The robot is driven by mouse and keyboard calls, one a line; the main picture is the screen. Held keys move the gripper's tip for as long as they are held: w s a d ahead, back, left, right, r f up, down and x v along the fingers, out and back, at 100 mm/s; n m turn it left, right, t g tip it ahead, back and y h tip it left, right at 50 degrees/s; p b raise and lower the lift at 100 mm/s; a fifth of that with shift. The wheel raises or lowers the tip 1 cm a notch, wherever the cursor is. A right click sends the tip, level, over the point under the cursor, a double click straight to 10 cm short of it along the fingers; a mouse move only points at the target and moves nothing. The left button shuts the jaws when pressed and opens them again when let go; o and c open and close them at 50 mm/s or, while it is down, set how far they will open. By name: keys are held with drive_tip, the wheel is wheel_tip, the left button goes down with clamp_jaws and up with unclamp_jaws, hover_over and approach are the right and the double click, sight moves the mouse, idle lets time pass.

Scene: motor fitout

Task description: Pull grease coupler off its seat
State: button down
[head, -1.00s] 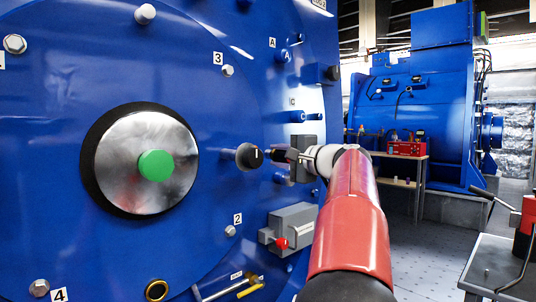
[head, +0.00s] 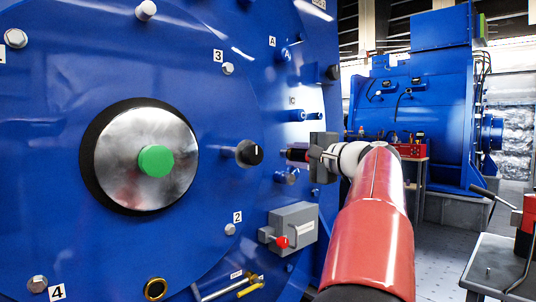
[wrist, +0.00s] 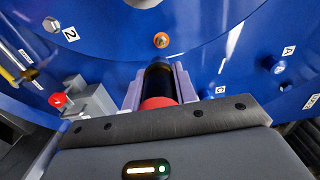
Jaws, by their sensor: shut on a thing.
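The grease coupler (wrist: 159,78) is a black cylinder with a red band at its near end. It lies between the two fingers of my gripper (wrist: 160,88), which is shut on it. In the wrist view a small fitting with an orange-brown ring (wrist: 161,40) is on the blue housing just beyond the coupler's black end. The two look apart. In the head view my gripper (head: 306,152) is right of a black round knob (head: 249,153) on a grey stem, with clear space between. The coupler is mostly hidden there by my gripper.
The blue motor housing (head: 100,70) fills the left, with a green-centred metal disc (head: 154,161) and several bolts. A grey box with a red knob (head: 292,230) is below my gripper; it also shows in the wrist view (wrist: 90,100). Open floor lies to the right, before a grey table (head: 500,270).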

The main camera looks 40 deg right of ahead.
drive_tip(key=s+d, duration=0.1)
drive_tip(key=s, duration=1.5)
drive_tip(key=shift+s+d, duration=0.15)
drive_tip(key=shift+s, duration=0.2)
idle(0.4)
